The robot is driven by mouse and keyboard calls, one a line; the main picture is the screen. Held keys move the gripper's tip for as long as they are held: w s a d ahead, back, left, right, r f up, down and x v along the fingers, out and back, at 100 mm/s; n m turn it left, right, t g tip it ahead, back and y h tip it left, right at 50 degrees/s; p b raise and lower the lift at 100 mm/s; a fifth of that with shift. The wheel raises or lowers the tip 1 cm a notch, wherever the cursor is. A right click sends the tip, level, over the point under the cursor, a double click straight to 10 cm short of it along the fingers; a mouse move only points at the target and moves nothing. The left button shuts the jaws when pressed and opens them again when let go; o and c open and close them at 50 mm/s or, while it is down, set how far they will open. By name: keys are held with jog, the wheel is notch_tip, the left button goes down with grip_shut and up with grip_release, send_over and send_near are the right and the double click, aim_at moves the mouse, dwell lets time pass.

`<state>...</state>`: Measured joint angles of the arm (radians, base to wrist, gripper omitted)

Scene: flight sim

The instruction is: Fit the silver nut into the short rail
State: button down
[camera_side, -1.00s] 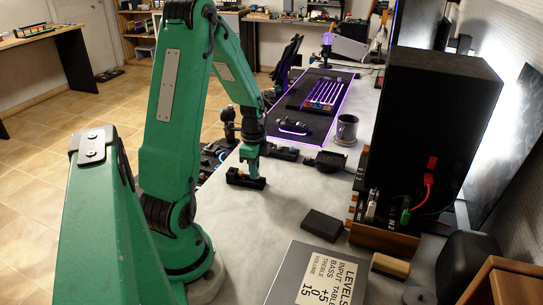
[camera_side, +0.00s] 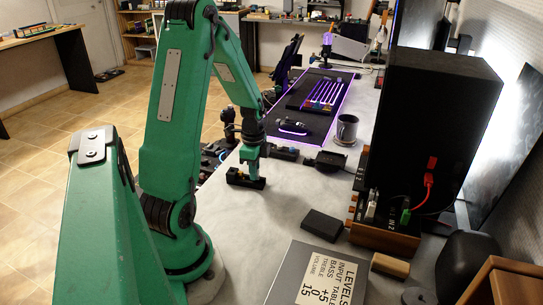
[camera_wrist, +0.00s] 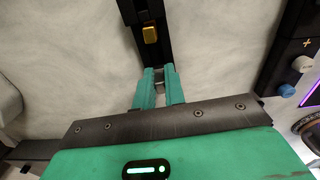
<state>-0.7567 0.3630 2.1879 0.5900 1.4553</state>
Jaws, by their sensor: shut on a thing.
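My gripper (camera_wrist: 160,86) points down, its two green fingers shut on the silver nut (camera_wrist: 159,77), of which only a small part shows between the fingertips. The short rail (camera_wrist: 141,12) is a black channelled bar running up the wrist view from the fingertips, with a gold block (camera_wrist: 150,34) in it. In the side view my gripper (camera_side: 250,174) is at the rail (camera_side: 250,184), which lies on the grey table top. The nut appears at the rail's near end in the wrist view. I cannot tell whether it sits inside the channel or just above it.
A black device with knobs (camera_side: 284,153) and a black block (camera_side: 325,162) stand behind the rail. A mug (camera_side: 347,129) is farther back. A dark box (camera_side: 322,225) and a labelled box (camera_side: 316,275) lie front right.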

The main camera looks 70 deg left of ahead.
jog(key=shift+f, duration=0.35)
dwell(0.3)
jog(key=c, duration=1.4)
grip_release()
jog(key=shift+r, duration=0.1)
jog(key=shift+r, duration=3.8)
